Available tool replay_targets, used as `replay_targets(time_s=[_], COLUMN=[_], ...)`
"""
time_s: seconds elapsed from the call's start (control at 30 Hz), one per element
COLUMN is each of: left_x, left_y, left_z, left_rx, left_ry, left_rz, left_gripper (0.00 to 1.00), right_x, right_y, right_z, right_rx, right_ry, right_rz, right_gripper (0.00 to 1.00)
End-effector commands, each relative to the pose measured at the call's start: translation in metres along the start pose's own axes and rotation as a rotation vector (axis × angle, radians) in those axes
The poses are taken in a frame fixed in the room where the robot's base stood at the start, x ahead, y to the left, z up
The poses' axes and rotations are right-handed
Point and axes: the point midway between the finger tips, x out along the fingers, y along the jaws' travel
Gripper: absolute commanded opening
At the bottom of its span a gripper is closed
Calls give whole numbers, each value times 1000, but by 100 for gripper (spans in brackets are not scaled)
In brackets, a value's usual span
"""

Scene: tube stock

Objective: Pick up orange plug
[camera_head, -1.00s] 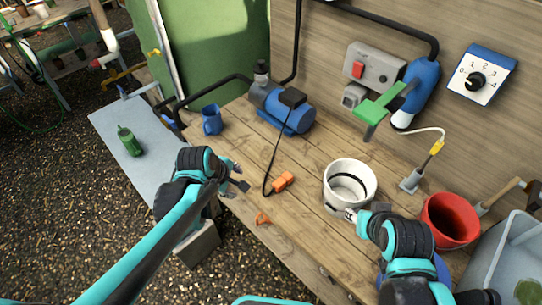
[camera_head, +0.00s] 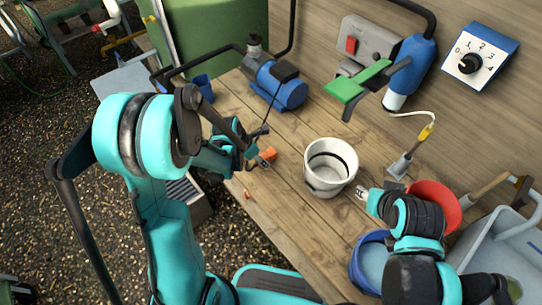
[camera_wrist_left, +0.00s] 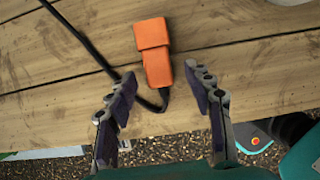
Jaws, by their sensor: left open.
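The orange plug (camera_head: 269,153) lies on the wooden workbench, partly hidden behind my left gripper (camera_head: 256,161) in the head view. In the left wrist view the orange plug (camera_wrist_left: 153,50) lies on the planks with a black cable (camera_wrist_left: 85,42) bending round to its lower end. My left gripper (camera_wrist_left: 163,97) is open and empty, its fingers spread on either side below the plug. The plug is just beyond the fingertips, not between them. My right gripper (camera_head: 362,193) is beside the white bucket; its finger opening is too small to judge.
The white bucket (camera_head: 322,185) stands mid-bench. A blue pump (camera_head: 284,90) is behind the plug, and a blue mug (camera_head: 203,87) is at the far left. A red bucket (camera_head: 437,198), a blue container (camera_head: 368,262) and a grey bin (camera_head: 505,258) crowd the right.

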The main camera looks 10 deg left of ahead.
Motion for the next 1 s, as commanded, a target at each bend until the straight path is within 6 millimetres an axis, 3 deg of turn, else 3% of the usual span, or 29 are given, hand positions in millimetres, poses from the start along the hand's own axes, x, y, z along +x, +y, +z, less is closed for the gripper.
replay_targets(time_s=[0.1, 0.37, 0.5, 0.57, 1.0], left_x=[20, 22, 22, 22, 15], left_y=[0, 0, 0, 0, 0], left_z=[0, 0, 0, 0, 3], left_rx=[1, 0, 1, 1, 1], left_ry=[0, 0, 0, 0, 0], left_rz=[0, 0, 0, 0, 1], left_gripper=[52, 49, 12, 0, 0], right_x=[8, 7, 7, 7, 4], right_y=[0, 0, 0, 0, 0], right_z=[6, 5, 5, 5, 3], right_rx=[0, 0, 0, 0, 0], right_ry=[0, 0, 0, 0, 0], right_rz=[0, 0, 0, 0, 0], right_gripper=[40, 40, 40, 40, 40])
